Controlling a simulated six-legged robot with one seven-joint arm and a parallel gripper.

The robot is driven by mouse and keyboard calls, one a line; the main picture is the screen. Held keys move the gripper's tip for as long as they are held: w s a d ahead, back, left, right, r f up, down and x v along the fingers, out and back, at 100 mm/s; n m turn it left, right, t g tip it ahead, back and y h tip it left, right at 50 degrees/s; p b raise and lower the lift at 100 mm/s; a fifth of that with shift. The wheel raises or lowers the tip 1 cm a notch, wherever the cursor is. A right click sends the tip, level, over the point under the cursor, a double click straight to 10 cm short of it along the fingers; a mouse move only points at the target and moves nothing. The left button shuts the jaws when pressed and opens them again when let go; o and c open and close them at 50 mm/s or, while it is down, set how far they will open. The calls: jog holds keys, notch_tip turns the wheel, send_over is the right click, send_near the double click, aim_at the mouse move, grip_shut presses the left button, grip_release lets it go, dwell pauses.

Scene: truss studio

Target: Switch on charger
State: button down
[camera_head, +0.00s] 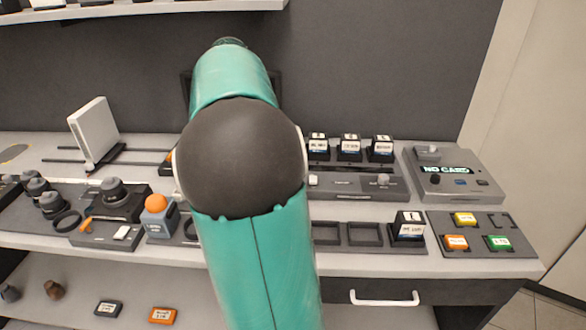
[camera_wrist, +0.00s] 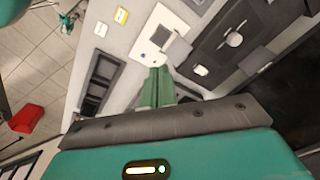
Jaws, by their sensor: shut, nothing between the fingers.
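A long grey unit (camera_head: 340,188) with three black labelled blocks (camera_head: 350,147) along its back stands right of my arm in the head view. It appears to be the charger, but its lettering is too small to read. A small knob or switch (camera_head: 383,181) sits on its front right. In the wrist view, my gripper (camera_wrist: 160,70) is shut and empty, with its green fingers together. The fingertips overlap the lower edge of a pale panel (camera_wrist: 152,42) with a grey block on it; I cannot tell whether they touch. In the head view my arm hides the gripper.
A grey device reading NO CARD (camera_head: 455,176) stands at the right, behind a tray of coloured cards (camera_head: 478,246). A black block (camera_head: 408,228) sits beside empty dark slots (camera_head: 364,233). An orange-topped block (camera_head: 157,215) and several dark knobs are left. A shelf (camera_head: 150,8) hangs above.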

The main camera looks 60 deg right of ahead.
jog(key=s+d+f+m+g, duration=0.1)
jog(key=s+d+f+m, duration=0.1)
jog(key=d, duration=0.4)
jog(key=s+d+f+m+g, duration=0.1)
jog(key=s+d+f+m, duration=0.1)
jog(key=d+m, duration=0.2)
jog(key=s+d+f+m+g, duration=0.1)
jog(key=s+d+m, duration=0.1)
jog(key=d, duration=0.7)
jog(key=shift+s+f+m+g, duration=0.3)
jog(key=shift+s+f+m, duration=0.1)
jog(key=shift+m, duration=0.4)
jog(key=shift+f, duration=0.1)
jog(key=x, duration=0.8)
jog(key=a+x, duration=0.1)
jog(key=x, duration=0.4)
jog(key=shift+w+f, duration=0.15)
jog(key=shift+w, duration=0.2)
jog(key=shift+f, duration=0.35)
